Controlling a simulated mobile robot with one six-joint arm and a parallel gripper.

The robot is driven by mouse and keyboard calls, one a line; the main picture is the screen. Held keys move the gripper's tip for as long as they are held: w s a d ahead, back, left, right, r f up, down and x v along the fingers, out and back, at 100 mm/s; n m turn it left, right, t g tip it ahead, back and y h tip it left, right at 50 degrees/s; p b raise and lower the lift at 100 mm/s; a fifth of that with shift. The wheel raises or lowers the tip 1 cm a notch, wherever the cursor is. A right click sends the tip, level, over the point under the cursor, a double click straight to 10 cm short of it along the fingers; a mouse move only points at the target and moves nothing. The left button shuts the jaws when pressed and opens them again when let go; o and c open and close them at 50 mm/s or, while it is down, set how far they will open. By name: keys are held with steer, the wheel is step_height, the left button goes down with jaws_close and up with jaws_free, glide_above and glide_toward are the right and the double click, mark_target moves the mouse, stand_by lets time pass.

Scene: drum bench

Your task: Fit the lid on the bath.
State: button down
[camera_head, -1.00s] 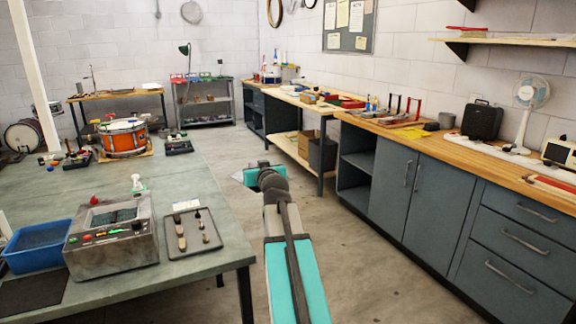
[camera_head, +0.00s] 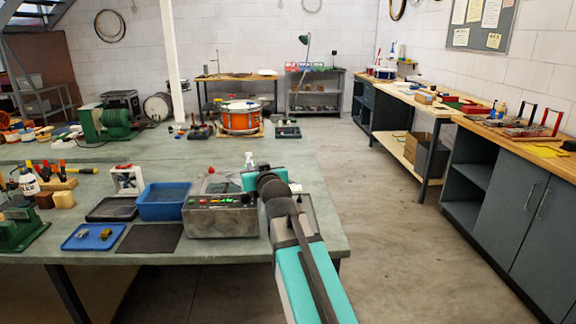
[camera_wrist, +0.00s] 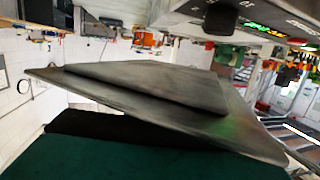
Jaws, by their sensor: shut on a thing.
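The bath (camera_head: 222,218) is a grey metal box with a row of coloured buttons on its front. It stands near the right end of the green-topped bench, and its open top is partly in view. The lid (camera_wrist: 150,95) is a grey stepped metal plate, tilted across the wrist view. My gripper (camera_wrist: 120,130) is shut on it; the fingertips are mostly hidden. In the head view my wrist covers the bath's right side, and I cannot make out the lid there. The bath's lit panel (camera_wrist: 275,28) shows inverted at the wrist view's top right, apart from the lid.
A blue tub (camera_head: 164,203) stands just left of the bath, with a dark mat (camera_head: 150,238) in front. A spray bottle (camera_head: 249,160) is behind it. An orange drum (camera_head: 240,120) stands farther back. The floor (camera_head: 385,240) right of the bench is clear.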

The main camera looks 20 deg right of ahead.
steer(key=shift+n+y, duration=0.5)
steer(key=shift+y, duration=0.2)
steer(key=a, duration=0.9)
steer(key=shift+s+r, duration=0.1)
steer(key=shift+s, duration=0.1)
